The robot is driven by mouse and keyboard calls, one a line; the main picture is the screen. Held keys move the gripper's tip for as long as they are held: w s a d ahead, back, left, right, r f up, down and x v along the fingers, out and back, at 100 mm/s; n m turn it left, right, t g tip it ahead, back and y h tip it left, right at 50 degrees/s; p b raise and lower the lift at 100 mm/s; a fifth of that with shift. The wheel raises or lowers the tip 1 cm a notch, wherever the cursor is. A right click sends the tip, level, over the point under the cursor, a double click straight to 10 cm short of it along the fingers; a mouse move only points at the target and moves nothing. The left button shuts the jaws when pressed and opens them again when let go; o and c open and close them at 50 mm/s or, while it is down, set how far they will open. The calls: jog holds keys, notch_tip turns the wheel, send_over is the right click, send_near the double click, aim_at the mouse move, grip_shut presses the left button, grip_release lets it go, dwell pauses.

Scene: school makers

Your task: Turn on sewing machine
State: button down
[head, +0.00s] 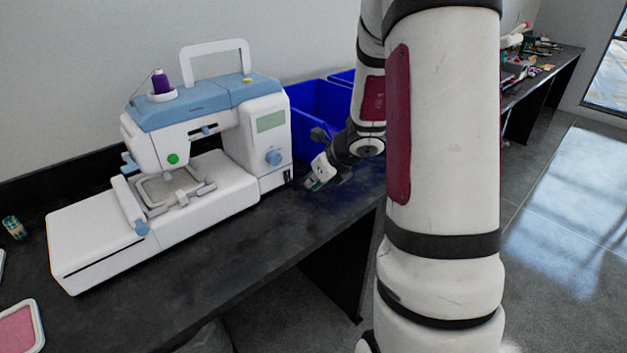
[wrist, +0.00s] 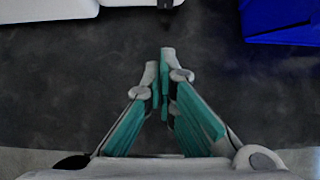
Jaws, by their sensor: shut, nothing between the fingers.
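The white and blue sewing machine (head: 205,120) stands on the dark table at the left in the head view. Its green button (head: 173,159), blue dial (head: 273,157) and grey screen (head: 270,121) face me. A small black switch panel (head: 287,176) sits low at its right end. My gripper (head: 312,184) is just right of that end, low over the table, apart from the machine. In the wrist view my gripper (wrist: 164,70) is shut and empty, its teal fingers together. The machine's white lower edge (wrist: 45,10) and a dark part (wrist: 168,4) show at the top.
Blue bins (head: 318,112) stand on the table behind my gripper; one (wrist: 285,20) shows at the wrist view's top right. The dark table (head: 225,275) is bare in front of the machine. A thread spool (head: 14,227) and a pink framed piece (head: 20,328) lie at the left.

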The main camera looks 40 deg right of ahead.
aim_at(288, 176)
jog(key=b+x, duration=0.1)
jog(key=x, duration=0.4)
jog(key=shift+w+f, duration=0.15)
jog(key=shift+f, duration=0.2)
jog(key=w, duration=0.3)
jog(key=shift+w+f, duration=0.1)
jog(key=shift+f, duration=0.05)
jog(key=shift+w+f, duration=0.1)
jog(key=shift+w, duration=0.4)
jog(key=shift+w+f, duration=0.25)
jog(key=shift+w, duration=0.1)
jog(key=shift+r, duration=0.15)
